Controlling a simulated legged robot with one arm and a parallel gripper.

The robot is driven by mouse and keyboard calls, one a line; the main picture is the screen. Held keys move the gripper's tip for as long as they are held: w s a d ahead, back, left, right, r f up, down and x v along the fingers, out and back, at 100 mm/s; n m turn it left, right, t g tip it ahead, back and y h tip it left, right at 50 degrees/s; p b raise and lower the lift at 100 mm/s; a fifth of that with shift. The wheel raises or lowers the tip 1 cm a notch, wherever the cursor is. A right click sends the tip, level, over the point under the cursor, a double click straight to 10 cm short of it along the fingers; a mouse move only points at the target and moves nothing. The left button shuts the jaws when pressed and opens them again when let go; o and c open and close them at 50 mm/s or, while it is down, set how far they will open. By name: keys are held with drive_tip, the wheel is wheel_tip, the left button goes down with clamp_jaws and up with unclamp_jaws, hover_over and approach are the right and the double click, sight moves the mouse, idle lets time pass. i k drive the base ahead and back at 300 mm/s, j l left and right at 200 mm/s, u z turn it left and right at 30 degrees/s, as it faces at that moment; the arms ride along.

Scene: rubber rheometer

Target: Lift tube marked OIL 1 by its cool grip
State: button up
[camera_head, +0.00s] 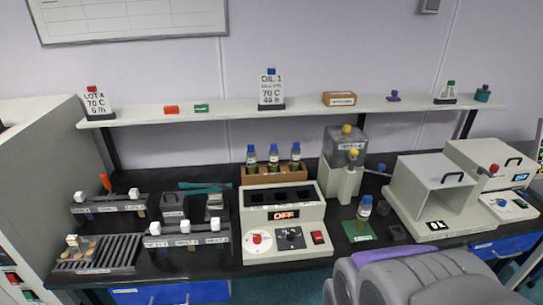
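A white block unit (284,235) with dark openings on top shows OFF in red. My gripper is not recognisable in this view.
A slatted grey rack (97,254) lies at the front left. A blue-capped bottle (364,208) stands near a green mat (358,231). White machines (437,190) fill the right. A shelf (210,111) runs above. A large grey form covers the lower right.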

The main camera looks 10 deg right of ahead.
sight(295, 158)
drive_tip(key=i+j+z, duration=1.15)
drive_tip(key=j, duration=0.2)
drive_tip(key=k+l, duration=0.05)
drive_tip(key=k, duration=0.05)
